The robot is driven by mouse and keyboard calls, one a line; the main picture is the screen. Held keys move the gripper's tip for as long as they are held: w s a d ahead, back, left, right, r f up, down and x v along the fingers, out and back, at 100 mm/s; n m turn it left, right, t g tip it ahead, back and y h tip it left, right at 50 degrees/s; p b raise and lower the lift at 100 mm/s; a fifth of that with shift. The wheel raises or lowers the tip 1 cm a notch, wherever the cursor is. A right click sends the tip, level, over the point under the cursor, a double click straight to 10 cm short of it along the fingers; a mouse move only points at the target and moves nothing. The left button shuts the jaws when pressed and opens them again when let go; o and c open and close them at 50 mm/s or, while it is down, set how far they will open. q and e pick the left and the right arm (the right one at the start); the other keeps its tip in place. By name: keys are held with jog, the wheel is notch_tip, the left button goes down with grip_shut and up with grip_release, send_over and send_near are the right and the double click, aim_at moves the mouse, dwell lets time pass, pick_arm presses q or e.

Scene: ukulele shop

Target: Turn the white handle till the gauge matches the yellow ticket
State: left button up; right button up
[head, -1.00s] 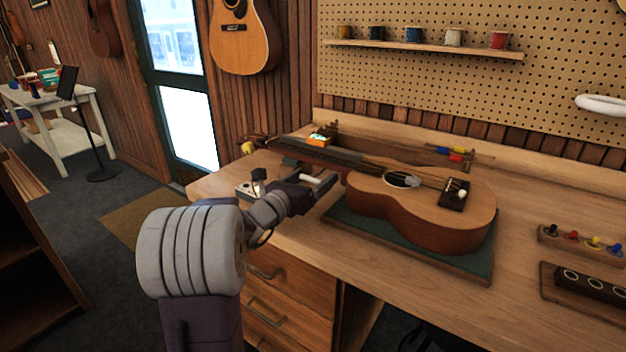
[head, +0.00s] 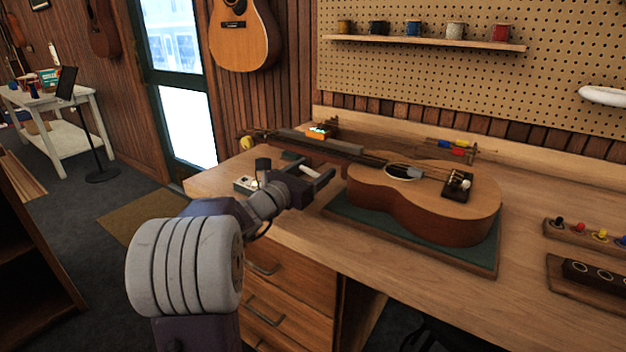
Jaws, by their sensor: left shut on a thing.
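A ukulele-shaped instrument (head: 425,199) lies face up on the bench, its neck pointing to the back left. My left gripper (head: 314,174) is beside the neck, left of the body, shut on the small white handle (head: 308,170); the fingers hide part of it. A small orange device with a lit greenish face (head: 320,131), which looks like the gauge, stands behind the neck; its reading is too small to tell. I cannot make out a yellow ticket. A round yellow thing (head: 247,143) is at the neck's far end. My right gripper is out of view.
The instrument rests on a green mat (head: 399,240) on the wooden bench (head: 520,190). A small pale box (head: 245,184) is left of my gripper. A rack of coloured knobs (head: 590,235) and a dark block (head: 598,276) lie at right. Bare bench lies between.

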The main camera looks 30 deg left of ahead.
pick_arm(q)
jog(key=m+b, duration=0.2)
jog(key=b, duration=0.1)
jog(key=m+b, duration=0.1)
jog(key=shift+f+m+b, duration=0.25)
jog(key=shift+m+b, duration=0.15)
jog(key=shift+r+m+b, duration=0.2)
jog(key=shift+m+b, duration=0.7)
jog(key=shift+b, duration=0.15)
jog(key=o, duration=1.2)
